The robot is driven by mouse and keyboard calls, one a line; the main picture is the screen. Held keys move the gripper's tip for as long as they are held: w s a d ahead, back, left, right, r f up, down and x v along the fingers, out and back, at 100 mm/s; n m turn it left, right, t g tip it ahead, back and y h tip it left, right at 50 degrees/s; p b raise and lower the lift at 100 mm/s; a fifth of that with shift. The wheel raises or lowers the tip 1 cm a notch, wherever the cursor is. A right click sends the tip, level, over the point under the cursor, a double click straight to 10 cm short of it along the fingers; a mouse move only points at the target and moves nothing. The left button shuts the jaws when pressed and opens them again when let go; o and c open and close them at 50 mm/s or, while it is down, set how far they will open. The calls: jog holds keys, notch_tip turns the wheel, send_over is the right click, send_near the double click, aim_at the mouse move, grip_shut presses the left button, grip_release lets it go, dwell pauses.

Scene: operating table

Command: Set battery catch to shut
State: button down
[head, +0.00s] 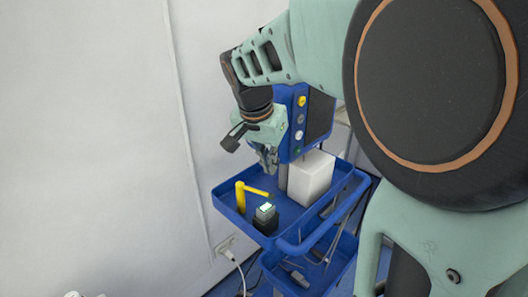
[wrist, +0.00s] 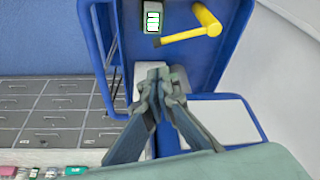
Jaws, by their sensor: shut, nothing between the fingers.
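A yellow post with a swinging arm, which looks like the battery catch (head: 240,197), stands on the blue trolley's top tray. It also shows in the wrist view (wrist: 190,33). Its arm points toward a small dark block with a lit green-and-white display (head: 265,211), likely the battery unit, also seen in the wrist view (wrist: 152,18). In the wrist view the arm's tip ends beside the block, not across its display. My gripper (head: 268,168) is shut and empty above the tray, behind the catch; its closed fingertips (wrist: 158,76) are apart from the arm.
A white box (head: 311,178) stands on the tray to the right. A blue device with buttons and a dark screen (head: 305,120) rises behind it. The tray (head: 222,196) has a raised rim and a lower shelf below. A pale wall (head: 100,130) is close on the left.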

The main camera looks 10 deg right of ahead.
aim_at(271, 196)
jog(key=x, duration=1)
jog(key=shift+p, duration=0.4)
jog(key=s+a+m+b, duration=0.1)
jog(key=s+m+b, duration=0.1)
jog(key=b, duration=0.1)
jog(key=shift+s+a+f+m+g+h, duration=0.1)
jog(key=shift+a+m+g+h, duration=0.2)
jog(key=shift+a+m, duration=0.1)
jog(key=shift+s+a, duration=0.2)
jog(key=shift+s, duration=0.15)
jog(key=shift+r, duration=0.25)
